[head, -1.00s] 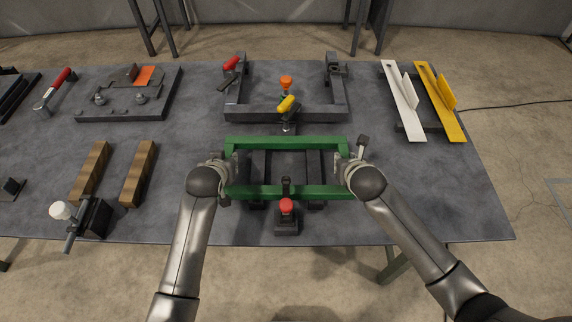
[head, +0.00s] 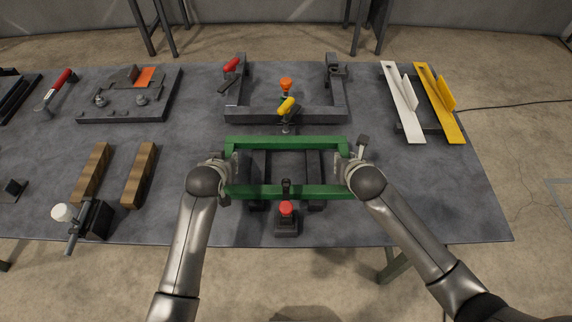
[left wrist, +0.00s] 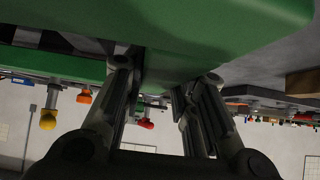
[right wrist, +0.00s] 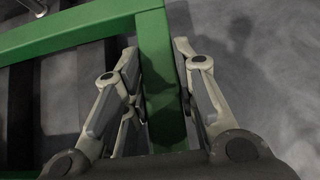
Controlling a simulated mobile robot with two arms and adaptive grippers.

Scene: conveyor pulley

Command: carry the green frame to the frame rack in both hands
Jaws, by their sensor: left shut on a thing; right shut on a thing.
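The green frame (head: 286,143) is a rectangle held level over the near middle of the table in the head view. My left gripper (head: 229,168) is shut on its left side bar, and my right gripper (head: 345,167) is shut on its right side bar. The green bar (right wrist: 155,70) runs between the fingers in the right wrist view. The frame also fills the top of the left wrist view (left wrist: 190,35). Two dark bars (head: 314,167) show through the frame's opening; they look like a rack, but I cannot tell whether the frame touches them.
A red-knobbed clamp (head: 287,220) stands at the frame's near edge. A grey U-shaped fixture (head: 315,113) with red, yellow and orange clamps lies behind it. Wooden blocks (head: 139,175) are to the left; a white bar (head: 402,103) and a yellow bar (head: 438,103) are at the far right.

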